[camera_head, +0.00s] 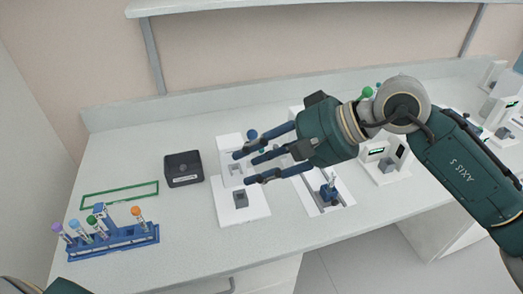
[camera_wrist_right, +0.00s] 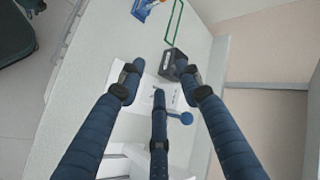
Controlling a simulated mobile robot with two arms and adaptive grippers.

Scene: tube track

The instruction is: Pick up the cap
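Capped tubes stand in a blue rack (camera_head: 115,241) at the lower left of the head view; their caps are purple (camera_head: 57,227), light blue (camera_head: 74,224), green (camera_head: 91,220) and orange (camera_head: 137,211). I cannot tell which cap is meant, and no loose cap is clearly visible. My right gripper (camera_head: 250,165) has its three dark blue fingers spread, open and empty, above the white stations right of the black box. In the right wrist view its fingers (camera_wrist_right: 160,90) are also apart. My left gripper is out of view.
A blue round knob (camera_head: 252,134) stands close to my right fingers. Another station holds a blue part (camera_head: 328,192). A green frame (camera_head: 120,193) lies behind the rack. The counter between rack and stations is clear.

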